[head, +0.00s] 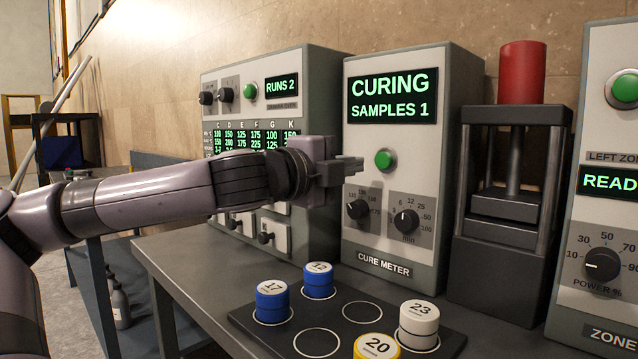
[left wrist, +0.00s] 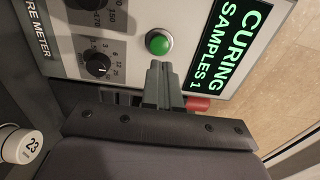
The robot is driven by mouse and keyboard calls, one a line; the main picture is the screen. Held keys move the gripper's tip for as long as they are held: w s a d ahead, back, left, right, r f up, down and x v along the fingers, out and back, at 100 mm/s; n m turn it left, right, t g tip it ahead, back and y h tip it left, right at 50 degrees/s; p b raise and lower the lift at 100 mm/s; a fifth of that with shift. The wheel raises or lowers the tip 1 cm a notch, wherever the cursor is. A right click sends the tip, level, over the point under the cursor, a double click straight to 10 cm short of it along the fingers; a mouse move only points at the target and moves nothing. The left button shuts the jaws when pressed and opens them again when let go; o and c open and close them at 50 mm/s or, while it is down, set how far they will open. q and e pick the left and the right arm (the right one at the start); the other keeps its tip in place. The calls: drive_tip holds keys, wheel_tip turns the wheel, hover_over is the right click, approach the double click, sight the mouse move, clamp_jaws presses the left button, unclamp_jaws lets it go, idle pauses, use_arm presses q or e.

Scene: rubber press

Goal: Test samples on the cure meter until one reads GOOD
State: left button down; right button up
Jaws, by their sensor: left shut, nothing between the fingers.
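The cure meter (head: 408,180) stands at the back middle of the bench. Its screen (head: 391,97) reads "CURING SAMPLES 1". Its green button (head: 384,159) sits below the screen, with two knobs under it. My left gripper (head: 358,166) is shut and empty, its tips just left of the button; in the left wrist view the tips (left wrist: 160,66) are close below the green button (left wrist: 159,42), and I cannot tell if they touch. Sample pucks stand on the dark mat (head: 262,327): blue 17 (head: 272,303), blue 12 (head: 318,281), white 23 (head: 419,322) and yellow 20 (head: 376,347).
An oven-like unit (head: 323,85) reading "RUNS 2" stands left of the meter, partly behind my arm. A press (head: 510,210) with a red cylinder (head: 522,72) stands right of it. A further panel (head: 606,150) is at the right edge. Some mat circles are empty.

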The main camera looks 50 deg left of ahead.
use_arm(q)
drive_tip(key=s+b, duration=0.1)
drive_tip(key=s, duration=0.5)
drive_tip(key=shift+s+d+b, duration=0.15)
drive_tip(key=shift+d+b, duration=0.15)
